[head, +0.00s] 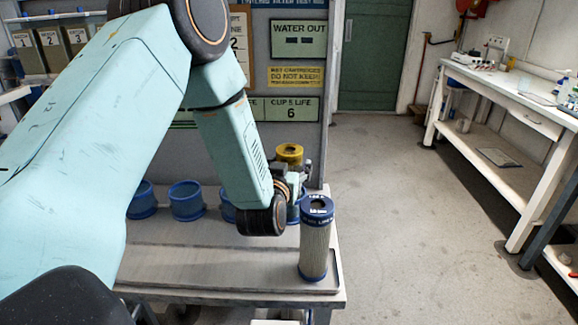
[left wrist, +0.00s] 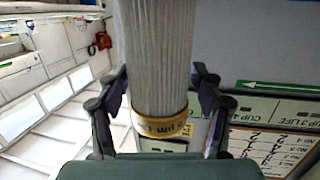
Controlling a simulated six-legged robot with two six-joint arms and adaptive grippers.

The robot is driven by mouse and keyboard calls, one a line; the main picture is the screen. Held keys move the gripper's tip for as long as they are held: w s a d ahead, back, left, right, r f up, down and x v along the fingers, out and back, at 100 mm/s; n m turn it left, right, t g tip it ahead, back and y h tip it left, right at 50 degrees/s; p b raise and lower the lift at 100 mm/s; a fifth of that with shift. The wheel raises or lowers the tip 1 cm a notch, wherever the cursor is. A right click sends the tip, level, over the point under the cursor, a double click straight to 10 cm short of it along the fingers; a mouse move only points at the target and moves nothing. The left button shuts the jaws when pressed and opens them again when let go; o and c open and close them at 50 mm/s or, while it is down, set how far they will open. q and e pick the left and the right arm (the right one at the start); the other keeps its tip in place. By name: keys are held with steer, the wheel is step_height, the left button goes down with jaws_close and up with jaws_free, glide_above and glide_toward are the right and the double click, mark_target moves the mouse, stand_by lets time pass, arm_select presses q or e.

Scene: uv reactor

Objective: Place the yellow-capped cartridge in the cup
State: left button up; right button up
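The yellow-capped cartridge shows in the head view as a yellow cap (head: 289,152) above my left gripper (head: 296,180). In the left wrist view its pale pleated body (left wrist: 158,55) and yellow band (left wrist: 162,124) stand between the two fingers (left wrist: 160,88), which press on its sides. In the head view a blue cup (head: 298,212) at the right end of the row is partly hidden below the gripper. The cartridge's lower end is hidden, so I cannot tell if it is in the cup. My right gripper is not in view.
A blue-capped cartridge (head: 315,240) stands upright at the bench's front right, close to my left wrist. More blue cups (head: 186,201) line the bench (head: 200,268) at the back. A signed panel (head: 297,110) rises behind. Open floor (head: 420,220) lies to the right.

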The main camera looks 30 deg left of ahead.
arm_select(q)
steer(key=shift+o, duration=0.7)
steer(key=shift+w+d, duration=0.15)
steer(key=shift+s+r, duration=0.25)
steer(key=shift+s, duration=0.05)
steer(key=f+v, duration=0.1)
steer(key=v, duration=0.6)
steer(key=shift+r, duration=0.45)
